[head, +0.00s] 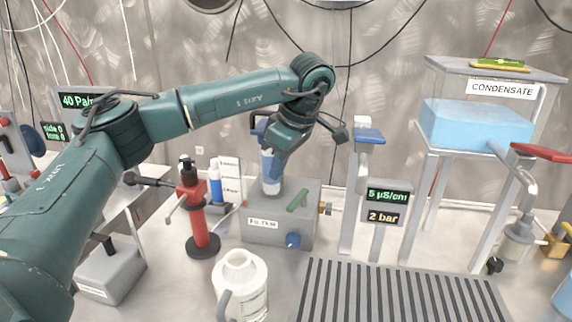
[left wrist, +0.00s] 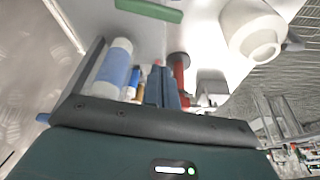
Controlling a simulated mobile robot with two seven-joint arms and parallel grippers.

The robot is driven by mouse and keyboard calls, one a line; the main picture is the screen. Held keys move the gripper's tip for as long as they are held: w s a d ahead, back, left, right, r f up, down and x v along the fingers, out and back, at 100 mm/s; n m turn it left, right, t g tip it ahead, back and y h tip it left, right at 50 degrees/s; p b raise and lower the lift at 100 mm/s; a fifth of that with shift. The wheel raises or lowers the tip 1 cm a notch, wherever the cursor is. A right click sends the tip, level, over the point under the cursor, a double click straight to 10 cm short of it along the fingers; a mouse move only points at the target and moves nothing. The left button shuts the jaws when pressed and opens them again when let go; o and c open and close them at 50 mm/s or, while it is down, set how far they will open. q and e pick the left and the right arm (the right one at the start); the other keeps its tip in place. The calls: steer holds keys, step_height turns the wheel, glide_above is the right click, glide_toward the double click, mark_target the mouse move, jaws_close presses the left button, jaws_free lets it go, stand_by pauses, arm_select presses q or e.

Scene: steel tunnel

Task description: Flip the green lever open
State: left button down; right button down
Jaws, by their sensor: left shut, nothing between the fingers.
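The green lever (head: 298,199) is a short flat bar lying slanted on top of the grey box (head: 275,234), whose front label is hard to read. In the left wrist view the green lever (left wrist: 150,10) shows at the top edge. My left gripper (head: 272,168) is above the box, up and left of the lever and apart from it. Its fingers (left wrist: 161,88) are shut and empty. A white cylinder with a blue band (left wrist: 115,65) stands on the box beside the gripper, which partly hides it in the head view. My right gripper is not in view.
A red stand (head: 197,215) is left of the box, and a white jug (head: 240,285) is in front. A blue-topped post (head: 368,137) and a display (head: 386,205) stand to the right. A striped grate (head: 400,295) lies front right. Another green piece (head: 500,65) lies on the condensate tank.

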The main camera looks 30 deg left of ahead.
mark_target(298, 205)
arm_select(q)
steer(key=x, duration=0.7)
steer(key=shift+a+f, duration=0.1)
steer(key=shift+f, duration=0.15)
steer(key=shift+d+r, duration=0.2)
steer(key=shift+d, duration=1.9)
steer(key=shift+w, duration=0.1)
